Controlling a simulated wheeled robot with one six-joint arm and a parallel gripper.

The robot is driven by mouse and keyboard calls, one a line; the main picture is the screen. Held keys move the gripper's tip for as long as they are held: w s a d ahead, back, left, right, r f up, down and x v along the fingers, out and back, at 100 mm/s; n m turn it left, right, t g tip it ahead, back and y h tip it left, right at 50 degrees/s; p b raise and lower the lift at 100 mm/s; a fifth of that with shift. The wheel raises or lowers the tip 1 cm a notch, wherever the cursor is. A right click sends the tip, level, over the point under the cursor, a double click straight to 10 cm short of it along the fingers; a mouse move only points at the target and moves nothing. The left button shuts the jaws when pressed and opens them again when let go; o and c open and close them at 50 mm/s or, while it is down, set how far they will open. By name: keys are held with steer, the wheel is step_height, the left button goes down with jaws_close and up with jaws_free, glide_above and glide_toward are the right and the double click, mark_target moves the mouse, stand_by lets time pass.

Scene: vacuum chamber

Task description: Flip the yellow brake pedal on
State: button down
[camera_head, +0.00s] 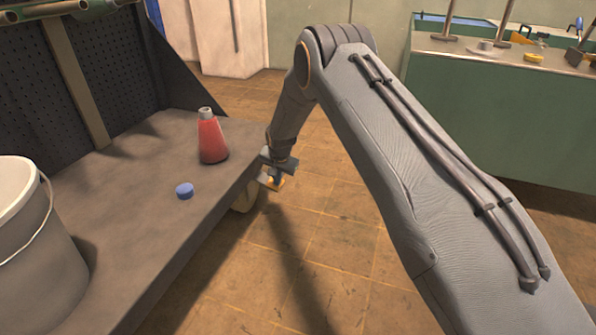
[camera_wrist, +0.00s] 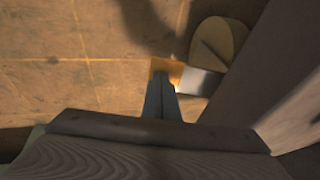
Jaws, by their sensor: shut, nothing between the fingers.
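The yellow brake pedal (camera_wrist: 166,67) shows in the wrist view beside a light metal bracket (camera_wrist: 199,81) and a tan caster wheel (camera_wrist: 219,43). My gripper (camera_wrist: 160,82) is shut and empty, and its fingertips overlap the near part of the pedal in this view. I cannot tell whether they touch it. In the head view my gripper (camera_head: 275,174) is just off the right edge of the cart, at the yellow pedal (camera_head: 270,184), which it partly hides. The wheel (camera_head: 243,198) shows partly beneath the cart edge.
The cart's grey shelf (camera_head: 140,200) carries a red conical bottle (camera_head: 212,140), a blue cap (camera_head: 184,190) and a grey bucket (camera_head: 35,245). A green workbench (camera_head: 480,115) with tools stands at the right. The tiled floor between is clear.

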steer(key=shift+f, duration=1.05)
steer(key=shift+f, duration=0.1)
steer(key=shift+d+f, duration=0.1)
steer(key=shift+f, duration=0.05)
steer(key=shift+d, duration=0.1)
steer(key=shift+d+r+p, duration=0.1)
steer(key=shift+r+p, duration=0.2)
steer(key=shift+p, duration=0.15)
steer(key=s+d+r+p, duration=0.2)
steer(key=r+p, duration=0.1)
steer(key=r, duration=0.3)
steer(key=s+d+r+p, duration=0.2)
steer(key=s+r+p, duration=0.1)
steer(key=r+p, duration=0.1)
steer(key=shift+s+d+r, duration=0.15)
steer(key=shift+d+r, duration=0.1)
steer(key=shift+r, duration=0.6)
